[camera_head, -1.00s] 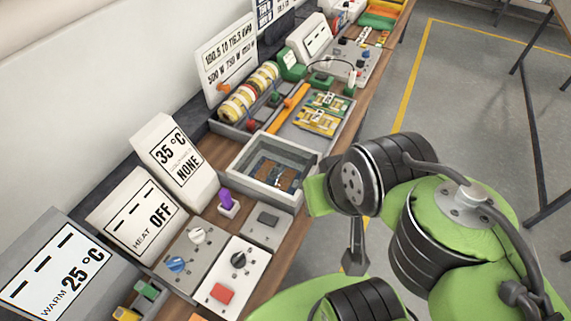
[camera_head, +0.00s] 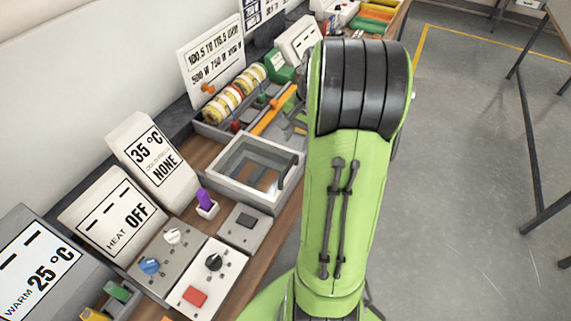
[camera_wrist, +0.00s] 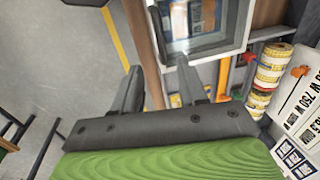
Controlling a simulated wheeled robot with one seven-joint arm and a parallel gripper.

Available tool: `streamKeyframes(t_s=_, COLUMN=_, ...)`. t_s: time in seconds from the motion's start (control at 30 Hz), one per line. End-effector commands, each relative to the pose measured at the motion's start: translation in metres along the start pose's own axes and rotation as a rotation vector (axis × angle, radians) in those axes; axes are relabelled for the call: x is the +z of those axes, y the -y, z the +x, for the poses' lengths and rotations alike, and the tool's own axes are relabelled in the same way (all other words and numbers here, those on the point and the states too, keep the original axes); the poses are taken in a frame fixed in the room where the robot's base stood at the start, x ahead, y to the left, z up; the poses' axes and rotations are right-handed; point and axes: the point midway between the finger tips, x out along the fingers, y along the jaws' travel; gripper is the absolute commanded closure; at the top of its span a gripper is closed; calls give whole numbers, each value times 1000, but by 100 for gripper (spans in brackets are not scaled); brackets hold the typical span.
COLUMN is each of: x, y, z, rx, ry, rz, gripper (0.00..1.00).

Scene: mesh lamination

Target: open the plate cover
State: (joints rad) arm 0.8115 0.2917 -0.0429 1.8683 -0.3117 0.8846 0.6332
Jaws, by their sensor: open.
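The plate cover (camera_head: 248,167) is a clear pane on a grey square box (camera_head: 222,187) on the bench. It looks closed. A dark bar, seemingly its handle (camera_head: 289,170), shows on the side near the bench's front edge. In the wrist view the cover (camera_wrist: 205,22) is at the top, with the dark bar (camera_wrist: 156,22) on its left side. My gripper (camera_wrist: 159,68) is open and empty, its two fingers apart over the bench's edge beside the box, not visibly touching it. In the head view my arm hides my gripper.
A control panel with a red button (camera_head: 194,297) and a small switch panel (camera_head: 245,231) stand in front of the box. A purple-topped piece (camera_head: 207,200) is left of it. Tape rolls (camera_head: 235,94) and an orange bar (camera_head: 272,112) lie behind. The floor at right is open.

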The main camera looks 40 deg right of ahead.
Motion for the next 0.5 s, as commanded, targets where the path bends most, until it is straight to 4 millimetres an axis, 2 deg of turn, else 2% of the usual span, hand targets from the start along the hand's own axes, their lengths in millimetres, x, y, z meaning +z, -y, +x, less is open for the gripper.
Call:
streamKeyframes(t_s=0.03, x=2, y=-1, z=17, rx=3, ry=5, rz=-2, gripper=58)
streamKeyframes(t_s=0.3, x=1, y=-1, z=84, rx=4, ry=4, rz=-2, gripper=58)
streamKeyframes(t_s=0.5, x=1, y=0, z=111, rx=1, ry=1, rz=-4, gripper=58)
